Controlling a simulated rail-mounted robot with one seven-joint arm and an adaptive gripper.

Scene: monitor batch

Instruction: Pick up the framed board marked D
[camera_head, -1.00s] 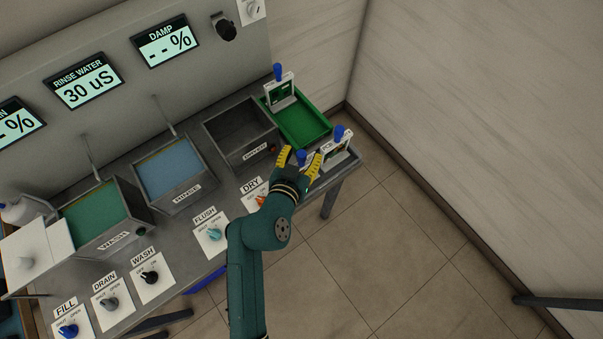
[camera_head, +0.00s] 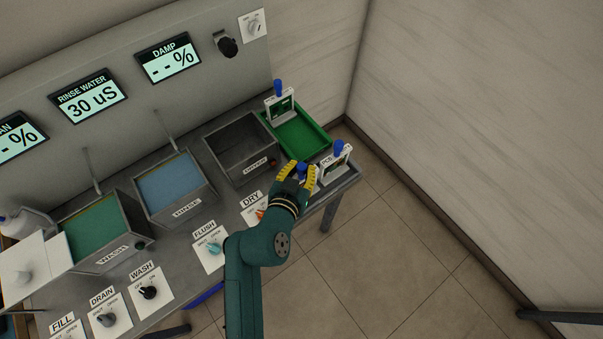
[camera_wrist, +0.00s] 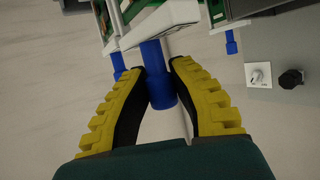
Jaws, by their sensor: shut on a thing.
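My gripper (camera_head: 299,173) is at the right end of the bench. Its yellow fingers are shut on the blue handle (camera_wrist: 157,72) of a white-framed board (camera_wrist: 168,24), which reaches out of the top of the wrist view. In the head view my fingers mostly hide this board, and I cannot read its letter. A second framed board (camera_head: 334,168) with a blue handle stands just right of my gripper. Another framed board (camera_head: 279,106) stands upright at the back end of the green tray (camera_head: 317,146). No D is legible on any board.
An empty dark bin (camera_head: 240,147) stands left of the green tray. The rinse tank (camera_head: 172,184) and wash tank (camera_head: 100,228) are farther left. Knob panels, including DRY (camera_head: 251,201) and FLUSH (camera_head: 207,233), line the bench front. Floor right of the bench is clear.

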